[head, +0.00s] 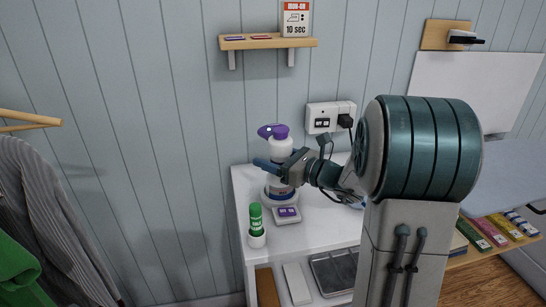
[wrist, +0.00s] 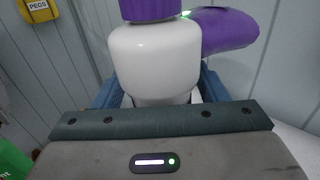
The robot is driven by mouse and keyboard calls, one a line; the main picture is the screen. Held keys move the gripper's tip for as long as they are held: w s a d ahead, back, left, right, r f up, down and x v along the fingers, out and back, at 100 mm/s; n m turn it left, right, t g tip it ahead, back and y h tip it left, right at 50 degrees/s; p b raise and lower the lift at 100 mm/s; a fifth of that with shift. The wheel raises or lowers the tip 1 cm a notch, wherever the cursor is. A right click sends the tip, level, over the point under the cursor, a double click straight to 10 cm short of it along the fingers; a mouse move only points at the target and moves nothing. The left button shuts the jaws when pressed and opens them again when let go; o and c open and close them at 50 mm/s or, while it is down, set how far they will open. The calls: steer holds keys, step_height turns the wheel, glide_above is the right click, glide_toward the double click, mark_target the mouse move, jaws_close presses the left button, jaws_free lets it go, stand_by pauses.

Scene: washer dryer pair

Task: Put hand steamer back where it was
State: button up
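The hand steamer (head: 281,150) has a white body and a purple head with a small green light. It stands upright over a round base on the white shelf unit, with a small purple-faced box (head: 287,214) in front. Its white body (wrist: 155,60) and purple nozzle (wrist: 225,30) fill the middle of the wrist view. My gripper (head: 274,170) reaches in from the right at mid-body. Its blue fingers lie on both sides of the body and appear shut on it. The fingertips and the steamer's bottom are hidden in the wrist view.
A green-capped bottle (head: 256,225) stands on the front left of the white top (head: 305,228). A wall socket (head: 330,117) with a black plug is behind. A wooden wall shelf (head: 267,42) with a sign hangs above. Clothes (head: 45,230) hang at the left.

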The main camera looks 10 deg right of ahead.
steer(key=shift+r, duration=0.2)
steer(key=v, duration=1.2)
